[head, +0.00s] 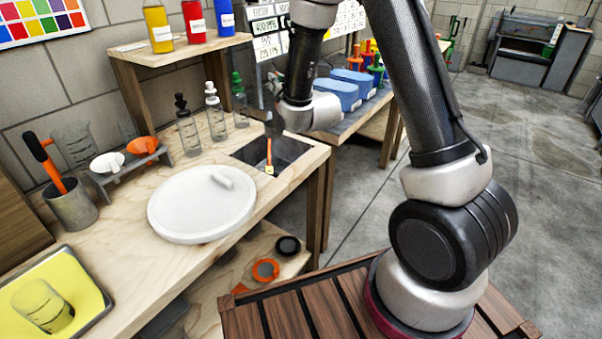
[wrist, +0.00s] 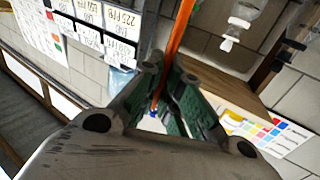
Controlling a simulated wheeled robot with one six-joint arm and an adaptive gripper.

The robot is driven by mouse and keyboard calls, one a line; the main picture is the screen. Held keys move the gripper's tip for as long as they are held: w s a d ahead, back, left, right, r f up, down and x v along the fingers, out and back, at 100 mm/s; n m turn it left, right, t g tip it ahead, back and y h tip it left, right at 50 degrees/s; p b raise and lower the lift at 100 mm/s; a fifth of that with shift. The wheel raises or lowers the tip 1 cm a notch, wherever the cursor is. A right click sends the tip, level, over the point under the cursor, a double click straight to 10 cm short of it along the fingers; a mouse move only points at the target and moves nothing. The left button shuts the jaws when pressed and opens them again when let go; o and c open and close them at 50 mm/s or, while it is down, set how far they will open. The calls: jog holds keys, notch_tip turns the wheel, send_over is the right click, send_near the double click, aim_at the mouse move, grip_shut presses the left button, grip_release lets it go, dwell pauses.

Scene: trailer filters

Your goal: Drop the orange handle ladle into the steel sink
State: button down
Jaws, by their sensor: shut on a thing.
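The ladle's thin orange handle (head: 269,150) hangs below my gripper (head: 272,126) in the head view, over the steel sink opening, with a small pale end at the bottom. In the wrist view the orange handle (wrist: 181,32) runs down between the green-padded fingers of my gripper (wrist: 168,100), which is shut on it. The steel sink (head: 290,149) is a dark rectangular basin set in the right end of the wooden counter. I cannot tell whether the ladle touches the basin floor. The upper part of the handle is hidden by my gripper in the head view.
A white round lid (head: 200,205) lies left of the sink. Several bottles (head: 215,115) stand behind it. A steel cup (head: 70,207) holds an orange-handled tool, near a rack with white and orange cups (head: 142,146). Blue boxes (head: 338,95) stand on a farther table.

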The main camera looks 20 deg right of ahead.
notch_tip(320, 180, down, 5)
jog(key=shift+r, duration=0.1)
dwell(0.3)
